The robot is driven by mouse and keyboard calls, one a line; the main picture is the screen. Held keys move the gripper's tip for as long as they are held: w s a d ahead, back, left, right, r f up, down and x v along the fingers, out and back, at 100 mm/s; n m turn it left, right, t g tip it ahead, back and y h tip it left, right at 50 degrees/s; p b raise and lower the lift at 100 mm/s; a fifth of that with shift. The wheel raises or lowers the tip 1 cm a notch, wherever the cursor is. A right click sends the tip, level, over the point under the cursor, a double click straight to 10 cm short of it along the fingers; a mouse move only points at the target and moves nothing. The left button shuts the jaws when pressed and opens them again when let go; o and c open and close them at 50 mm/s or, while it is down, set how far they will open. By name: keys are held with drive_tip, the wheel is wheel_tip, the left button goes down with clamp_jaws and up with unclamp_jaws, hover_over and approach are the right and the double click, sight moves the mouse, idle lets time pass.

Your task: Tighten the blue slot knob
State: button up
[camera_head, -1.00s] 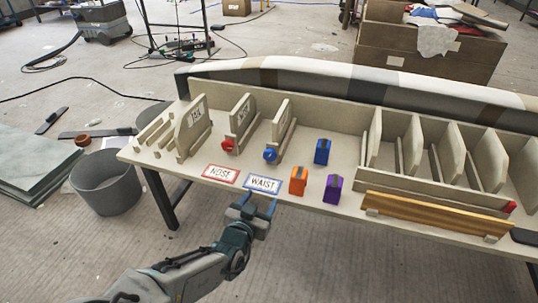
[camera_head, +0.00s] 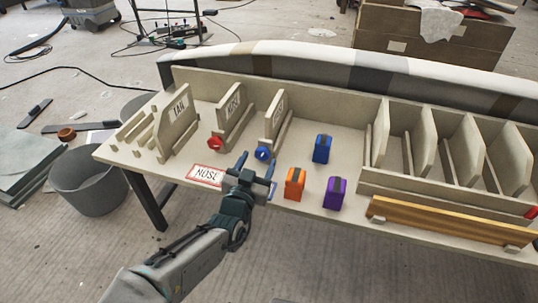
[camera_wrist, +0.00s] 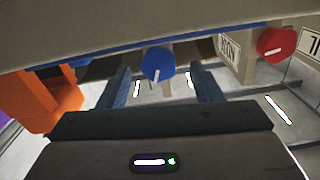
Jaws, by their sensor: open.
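The blue slot knob (camera_head: 263,153) sits at the near end of the slot by the third upright panel, counted from the left, on the bench. In the wrist view the blue knob (camera_wrist: 157,63) has a pale pointer line and appears between and beyond my two fingers. My gripper (camera_head: 258,172) is open and empty, just in front of the knob and apart from it. It covers most of the blue-edged label on the bench. In the wrist view my gripper (camera_wrist: 165,85) shows both blue-grey fingers spread apart.
A red knob (camera_head: 215,143) is left of the blue one. An orange block (camera_head: 295,184), a purple block (camera_head: 335,193) and a blue block (camera_head: 322,149) stand to the right. The NOSE label (camera_head: 206,175) lies left of my gripper. A wooden bar (camera_head: 450,219) lies along the front right edge.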

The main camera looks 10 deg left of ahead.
drive_tip(key=shift+w, duration=0.65)
drive_tip(key=shift+d, duration=0.1)
drive_tip(key=c, duration=1)
drive_tip(key=shift+m, duration=3)
